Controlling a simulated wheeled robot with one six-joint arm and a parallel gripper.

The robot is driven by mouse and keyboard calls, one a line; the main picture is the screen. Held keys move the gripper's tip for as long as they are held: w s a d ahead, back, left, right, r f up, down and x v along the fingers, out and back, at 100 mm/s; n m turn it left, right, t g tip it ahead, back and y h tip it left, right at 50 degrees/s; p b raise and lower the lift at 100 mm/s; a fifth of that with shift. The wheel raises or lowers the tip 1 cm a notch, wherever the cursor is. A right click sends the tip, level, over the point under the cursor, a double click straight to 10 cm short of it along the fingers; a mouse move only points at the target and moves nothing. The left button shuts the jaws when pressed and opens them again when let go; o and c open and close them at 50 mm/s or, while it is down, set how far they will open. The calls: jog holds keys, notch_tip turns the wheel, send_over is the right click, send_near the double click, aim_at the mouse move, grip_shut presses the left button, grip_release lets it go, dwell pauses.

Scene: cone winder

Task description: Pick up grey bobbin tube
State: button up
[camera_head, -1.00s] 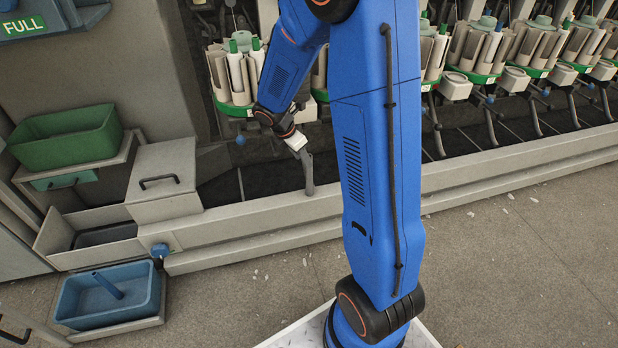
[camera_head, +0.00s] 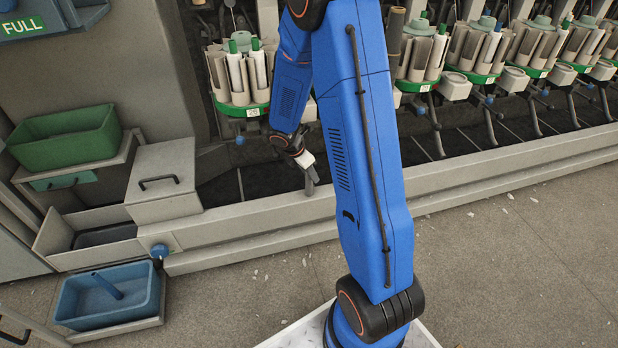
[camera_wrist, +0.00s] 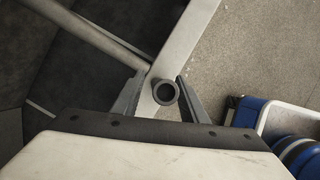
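My gripper (camera_wrist: 162,90) points down at the pale front beam, its two grey fingers apart. In the wrist view a dark grey ring with a black hole, seemingly the grey bobbin tube (camera_wrist: 156,88) seen end-on, sits between the fingertips over the beam. A narrow gap shows on its left; on its right I cannot tell whether a finger touches it. Its length is hidden in this view. In the head view my gripper (camera_head: 311,182) is just above the beam, left of my upright arm link, and the tube cannot be told apart from the fingers there.
The long beam (camera_head: 470,184) runs in front of winding units with green-rimmed tube holders (camera_head: 242,106). A brownish tube (camera_head: 396,28) stands near one holder. A green bin (camera_head: 66,138), a lidded grey box (camera_head: 163,180) and a blue bin (camera_head: 108,296) with a blue tube are left. The floor is open at right.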

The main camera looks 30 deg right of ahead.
grip_shut()
